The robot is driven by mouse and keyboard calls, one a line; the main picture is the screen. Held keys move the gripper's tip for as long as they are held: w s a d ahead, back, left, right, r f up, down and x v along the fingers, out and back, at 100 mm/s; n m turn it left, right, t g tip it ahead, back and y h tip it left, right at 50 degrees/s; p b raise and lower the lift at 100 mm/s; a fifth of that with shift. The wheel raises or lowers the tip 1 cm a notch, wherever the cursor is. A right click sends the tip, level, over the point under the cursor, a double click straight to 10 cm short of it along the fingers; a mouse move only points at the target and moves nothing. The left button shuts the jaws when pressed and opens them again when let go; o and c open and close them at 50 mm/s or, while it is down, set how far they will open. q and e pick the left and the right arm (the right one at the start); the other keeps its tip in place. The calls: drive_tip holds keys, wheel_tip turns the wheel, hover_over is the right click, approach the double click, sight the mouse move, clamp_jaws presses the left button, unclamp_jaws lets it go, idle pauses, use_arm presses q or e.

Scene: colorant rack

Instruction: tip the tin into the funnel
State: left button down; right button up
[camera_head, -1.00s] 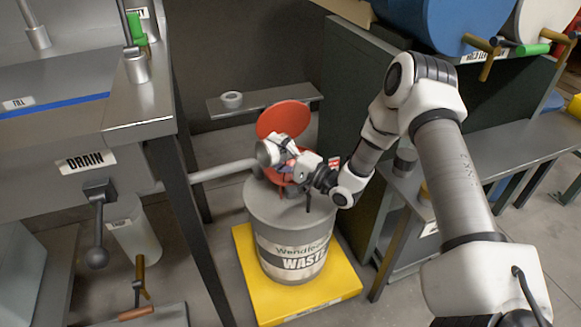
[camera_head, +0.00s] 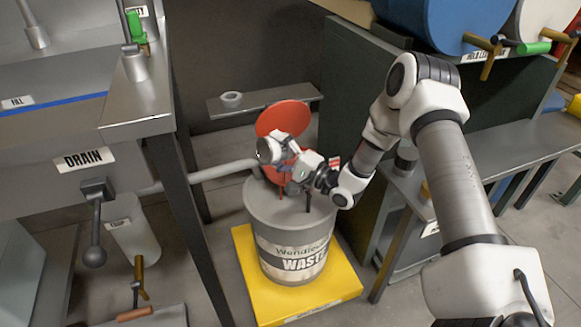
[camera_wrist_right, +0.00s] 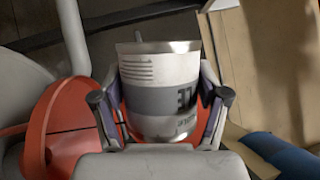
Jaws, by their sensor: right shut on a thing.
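My right gripper (camera_head: 291,164) is shut on a white and grey tin (camera_wrist_right: 160,92), with a finger on each side of it. The tin also shows in the head view (camera_head: 272,150), lying tilted over the red funnel (camera_head: 284,188) on the waste drum. Its open end points left, and its inside is not clear. The funnel's round red lid (camera_head: 284,118) stands open behind the tin. In the right wrist view a red disc (camera_wrist_right: 66,122) shows left of the tin. The funnel's mouth is mostly hidden by the tin and gripper. My left gripper is out of view.
The grey waste drum (camera_head: 292,245) stands on a yellow platform (camera_head: 343,283). A steel bench with a drain lever (camera_head: 97,220) is at left, and a pipe (camera_head: 215,171) runs toward the drum. A low shelf (camera_head: 290,99) holds a small ring. A dark cabinet is at right.

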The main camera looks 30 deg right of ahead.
drive_tip(key=shift+d+r+m+b, duration=0.2)
drive_tip(key=shift+m+b, duration=0.25)
drive_tip(key=shift+m, duration=0.25)
